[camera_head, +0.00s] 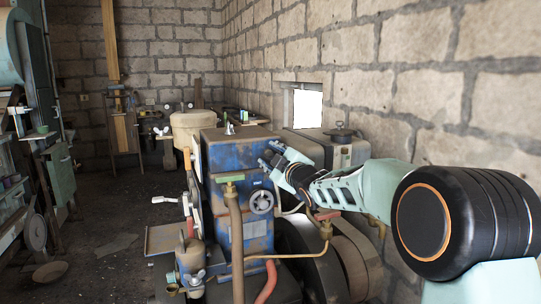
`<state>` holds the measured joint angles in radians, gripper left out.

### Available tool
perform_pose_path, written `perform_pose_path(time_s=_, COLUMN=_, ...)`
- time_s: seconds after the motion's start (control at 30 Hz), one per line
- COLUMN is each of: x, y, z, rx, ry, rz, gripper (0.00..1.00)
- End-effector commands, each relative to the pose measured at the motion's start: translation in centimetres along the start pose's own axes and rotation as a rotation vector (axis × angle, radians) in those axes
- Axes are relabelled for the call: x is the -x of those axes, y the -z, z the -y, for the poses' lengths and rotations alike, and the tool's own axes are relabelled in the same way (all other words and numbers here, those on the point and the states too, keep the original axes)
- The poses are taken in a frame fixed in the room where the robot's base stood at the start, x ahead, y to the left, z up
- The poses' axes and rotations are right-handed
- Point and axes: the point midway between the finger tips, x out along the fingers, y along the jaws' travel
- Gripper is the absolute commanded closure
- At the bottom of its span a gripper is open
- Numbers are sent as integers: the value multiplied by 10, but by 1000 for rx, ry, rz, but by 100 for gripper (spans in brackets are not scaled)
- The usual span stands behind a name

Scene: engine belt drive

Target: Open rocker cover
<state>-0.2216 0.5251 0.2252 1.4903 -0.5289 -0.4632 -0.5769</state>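A blue, rust-worn engine (222,160) stands in the middle of the view. Its top is a brown, rusty cover (246,133) with a small pale metal knob (229,128) on it; I take this as the rocker cover, and it looks closed. My gripper (268,153) reaches in from the right and is just beside the upper right side of the engine, below the cover's top. Its fingers look spread apart with nothing between them. I cannot tell whether they touch the engine.
A handwheel (261,202) and brown pipe (235,235) are on the engine's front. A large dark wheel (318,250) stands below my arm. A grey tank (339,148) and stone wall (430,100) are behind. Open floor (115,205) lies left.

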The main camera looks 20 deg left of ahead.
Motion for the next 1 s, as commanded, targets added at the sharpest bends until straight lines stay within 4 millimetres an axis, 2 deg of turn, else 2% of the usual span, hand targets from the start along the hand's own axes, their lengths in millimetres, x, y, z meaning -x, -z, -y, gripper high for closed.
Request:
perform_pose_path(time_s=0.2, x=0, y=0, z=0, rx=0, ry=0, rz=0, gripper=66)
perform_pose_path(time_s=0.5, x=0, y=0, z=0, rx=0, ry=0, rz=0, gripper=99)
perform_pose_path(time_s=0.53, x=0, y=0, z=0, rx=0, ry=0, rz=0, gripper=100)
perform_pose_path(time_s=1.0, x=0, y=0, z=-3, rx=-25, ry=-1, rz=0, gripper=100)
